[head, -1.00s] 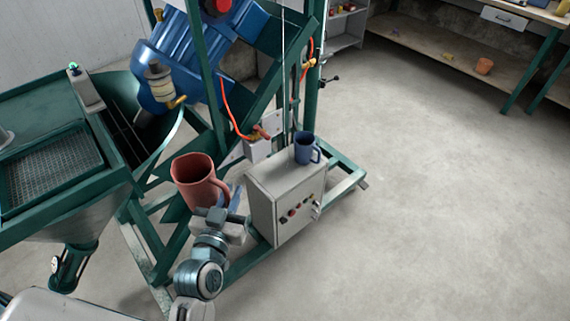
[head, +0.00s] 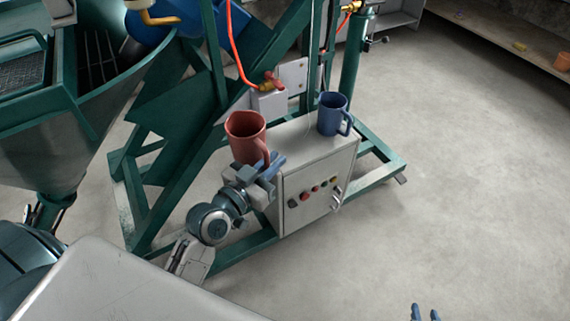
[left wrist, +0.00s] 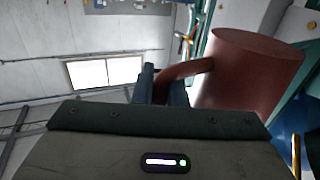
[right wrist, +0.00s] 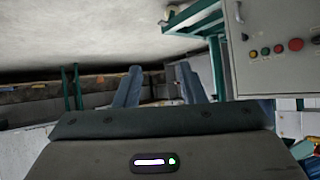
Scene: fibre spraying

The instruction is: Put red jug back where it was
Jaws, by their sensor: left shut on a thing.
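The red jug (head: 246,137) is upright in the head view, at the left end of the control box. My left gripper (head: 270,165) is shut on its handle. In the left wrist view the jug (left wrist: 252,75) fills the right side, with its handle between the fingers of my left gripper (left wrist: 163,84). I cannot tell whether the jug touches the box top. My right gripper (head: 425,313) shows only as fingertips at the bottom edge of the head view. In the right wrist view its fingers (right wrist: 157,88) stand apart with nothing between them.
The grey control box (head: 318,190) has several buttons on its front. A blue jug (head: 333,114) stands on its top at the right. Green machine frame bars (head: 141,225) and an orange hose (head: 235,55) are close to the box. The floor at the right is clear.

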